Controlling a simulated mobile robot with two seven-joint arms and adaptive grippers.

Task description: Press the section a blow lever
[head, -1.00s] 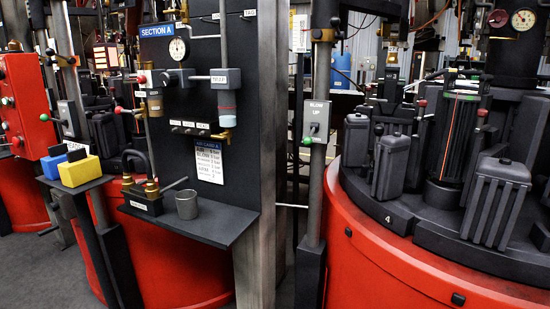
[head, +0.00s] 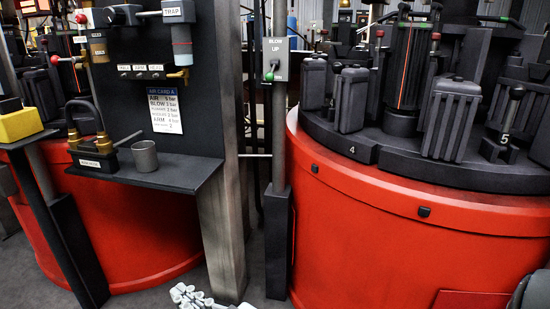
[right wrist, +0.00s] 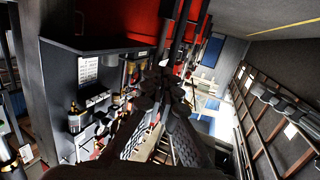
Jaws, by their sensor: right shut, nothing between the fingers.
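The grey box labelled BLOW UP (head: 276,66) is on an upright post to the right of the section A panel (head: 110,60). Its small lever with a green knob (head: 269,76) is at the box's lower left. My right gripper (head: 186,292) shows light grey at the bottom edge, low in front of the panel's post and well below the lever. In the right wrist view its dark fingers (right wrist: 165,88) are shut together with nothing between them. I cannot make out the blow lever in that view. My left gripper is not in view.
A shelf (head: 196,172) with a metal cup (head: 145,156) juts from the panel, above my right gripper. A large red drum (head: 400,215) carrying dark moulds (head: 452,125) stands right of the post. A yellow block (head: 20,123) sits at the left. Grey floor shows below.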

